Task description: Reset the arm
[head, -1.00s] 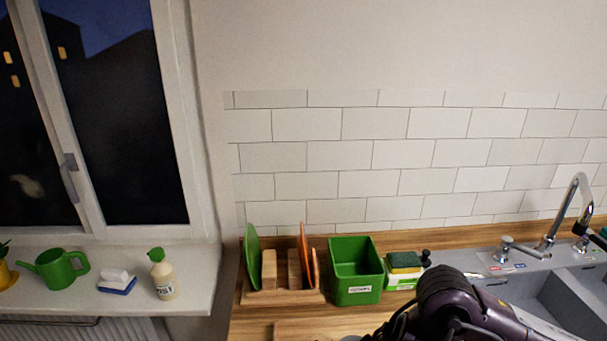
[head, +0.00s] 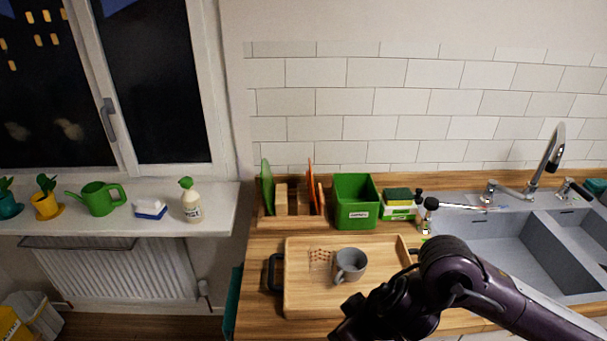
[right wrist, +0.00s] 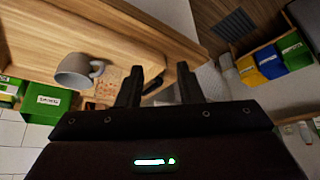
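My right arm comes in from the lower right in the head view and ends at a dark gripper (head: 345,332) near the tray's front edge; its fingers are hard to make out there. In the right wrist view the same gripper (right wrist: 160,88) shows two dark fingers spread apart with nothing between them. A grey mug (head: 350,265) stands on the wooden tray (head: 300,300), apart from the gripper. The mug (right wrist: 75,70) also shows in the wrist view, left of the fingers. My left gripper is not in view.
A green box (head: 355,212), a wooden rack (head: 290,222) with plates and a sponge (head: 398,194) stand along the wall behind the tray. The sink (head: 500,240) is at right. A windowsill at left holds a watering can (head: 98,199) and a soap bottle (head: 191,205).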

